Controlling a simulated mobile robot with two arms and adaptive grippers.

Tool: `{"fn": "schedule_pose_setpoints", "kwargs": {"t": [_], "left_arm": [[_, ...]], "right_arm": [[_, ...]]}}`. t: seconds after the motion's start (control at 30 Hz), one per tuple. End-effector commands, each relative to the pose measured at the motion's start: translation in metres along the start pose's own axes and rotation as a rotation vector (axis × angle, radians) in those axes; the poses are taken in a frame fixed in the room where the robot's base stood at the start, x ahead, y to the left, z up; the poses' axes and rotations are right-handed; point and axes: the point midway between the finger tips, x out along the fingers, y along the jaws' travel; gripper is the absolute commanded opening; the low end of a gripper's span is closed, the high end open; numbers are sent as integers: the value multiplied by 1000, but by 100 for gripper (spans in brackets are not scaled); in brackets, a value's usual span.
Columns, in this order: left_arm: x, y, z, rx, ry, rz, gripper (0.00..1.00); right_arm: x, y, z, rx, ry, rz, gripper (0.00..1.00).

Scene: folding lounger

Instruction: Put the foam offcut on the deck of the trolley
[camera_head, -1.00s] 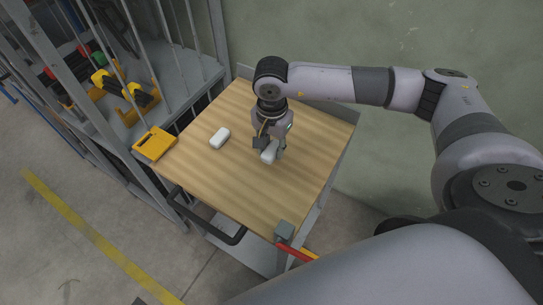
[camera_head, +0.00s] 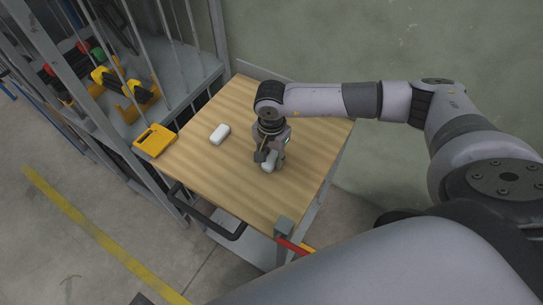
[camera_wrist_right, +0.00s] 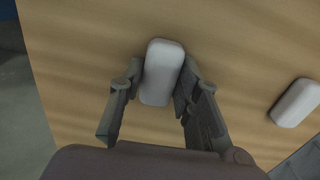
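A pale grey-white block with rounded edges, which I take to be the foam offcut (camera_wrist_right: 163,72), sits between the fingers of my right gripper (camera_wrist_right: 162,80). Both fingers are against its sides. In the head view the right gripper (camera_head: 268,158) points down over the trolley's wood-look deck (camera_head: 240,185), and the foam offcut (camera_head: 268,167) shows below its fingers. It is low over the deck; I cannot tell whether it touches. My left gripper is not in view.
A similar white block (camera_head: 220,134) lies on the deck to the left; it also shows in the wrist view (camera_wrist_right: 296,103). A yellow case (camera_head: 154,141) is at the deck's left corner. A barred rack (camera_head: 120,70) stands left, a wall behind. The deck's front is clear.

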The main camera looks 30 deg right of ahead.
Motion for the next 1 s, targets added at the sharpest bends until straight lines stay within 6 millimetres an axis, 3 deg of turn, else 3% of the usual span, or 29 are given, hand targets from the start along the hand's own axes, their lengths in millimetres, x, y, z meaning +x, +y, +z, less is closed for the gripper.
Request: {"fn": "schedule_pose_setpoints", "kwargs": {"t": [0.23, 0.67, 1.0], "left_arm": [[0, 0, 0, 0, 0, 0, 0], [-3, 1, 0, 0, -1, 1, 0], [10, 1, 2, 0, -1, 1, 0]], "right_arm": [[-1, 0, 0, 0, 0, 0, 48], [-10, -1, -1, 0, 1, -3, 48], [-79, -1, -1, 0, 1, -5, 48]]}}
